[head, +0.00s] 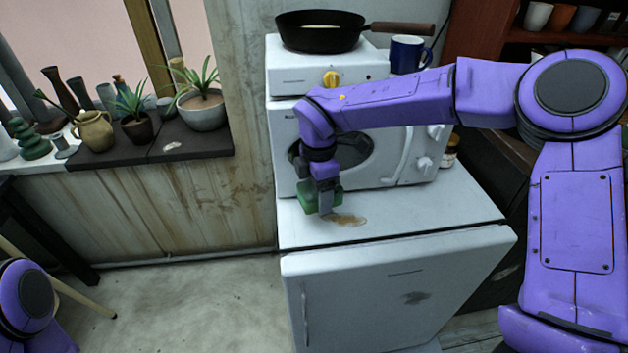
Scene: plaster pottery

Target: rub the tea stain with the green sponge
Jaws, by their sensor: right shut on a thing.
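The tea stain (346,220) is a brown patch on the white top of the low cabinet (420,218), in front of the white oven. My right gripper (325,205) points down and is shut on the green sponge (306,197). The sponge is at the left end of the stain, low over the cabinet top; I cannot tell if it touches the surface. The gripper fingers hide part of the sponge. Of my left arm only a purple joint shows at the lower left, and its gripper is out of view.
A white oven (290,120) stands at the back of the cabinet top, with a black frying pan (320,35) and a blue mug (408,54) on it. A small jar (451,152) is at its right. Potted plants and vases line the dark sill (190,146) at left.

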